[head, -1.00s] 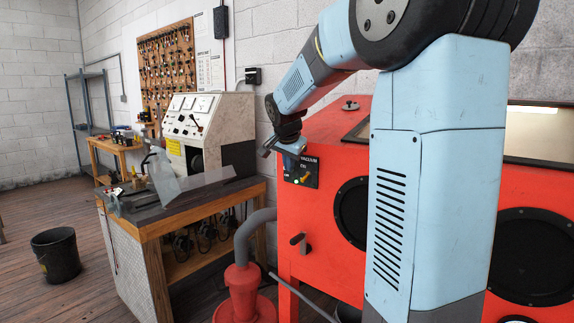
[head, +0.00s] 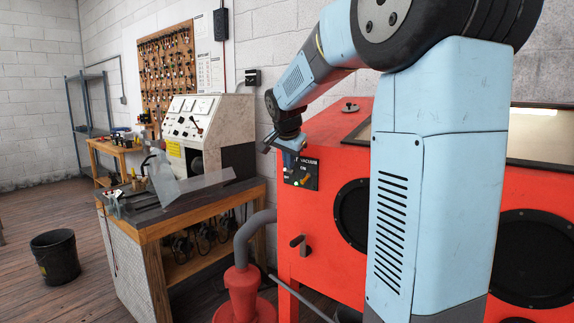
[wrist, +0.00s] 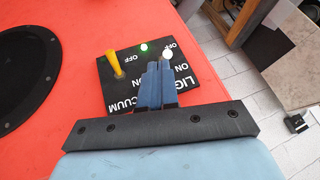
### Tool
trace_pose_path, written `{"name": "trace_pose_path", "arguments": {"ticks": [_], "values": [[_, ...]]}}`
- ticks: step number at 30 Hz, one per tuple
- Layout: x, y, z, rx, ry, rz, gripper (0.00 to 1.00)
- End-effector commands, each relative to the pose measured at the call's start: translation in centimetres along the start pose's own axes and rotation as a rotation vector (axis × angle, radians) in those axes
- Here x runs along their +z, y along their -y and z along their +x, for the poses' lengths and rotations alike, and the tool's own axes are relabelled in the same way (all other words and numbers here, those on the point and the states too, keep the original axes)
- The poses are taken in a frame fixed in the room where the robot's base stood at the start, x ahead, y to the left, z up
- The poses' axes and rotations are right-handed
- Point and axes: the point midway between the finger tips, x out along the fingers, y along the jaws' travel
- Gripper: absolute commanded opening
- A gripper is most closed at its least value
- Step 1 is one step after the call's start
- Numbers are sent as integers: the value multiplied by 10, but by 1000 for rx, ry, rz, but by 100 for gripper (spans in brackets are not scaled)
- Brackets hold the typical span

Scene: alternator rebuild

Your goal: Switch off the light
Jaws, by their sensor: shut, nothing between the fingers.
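A black switch panel (head: 301,173) marked LIGHT and VACUUM sits on the red cabinet. In the wrist view the panel (wrist: 120,84) appears upside down. The light switch has a white tip (wrist: 167,55), just beyond my fingertips; its shaft is mostly hidden, and I cannot tell whether they touch. The vacuum switch is an orange lever (wrist: 114,62) to the left, also visible in the head view (head: 305,180). A small green lamp (wrist: 144,47) glows between them. My gripper (wrist: 160,68) is shut and empty over the panel's light side; it also shows in the head view (head: 289,160).
The red cabinet (head: 325,205) has round black ports (head: 352,212) and a window with a bright strip inside (head: 533,110). A handle (head: 300,244) juts from its front. A workbench with a test machine (head: 205,130) stands to the left.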

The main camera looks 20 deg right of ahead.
Motion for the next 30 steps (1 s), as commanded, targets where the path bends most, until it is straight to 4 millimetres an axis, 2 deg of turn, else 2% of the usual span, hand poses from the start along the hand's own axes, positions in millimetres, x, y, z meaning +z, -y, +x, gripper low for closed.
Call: {"name": "trace_pose_path", "arguments": {"ticks": [12, 20, 30], "values": [[-2, -2, -3, 0, 0, 1, 0], [-20, -23, -21, -1, -1, 2, 0], [-38, -22, -85, -4, -1, -2, 0]]}}
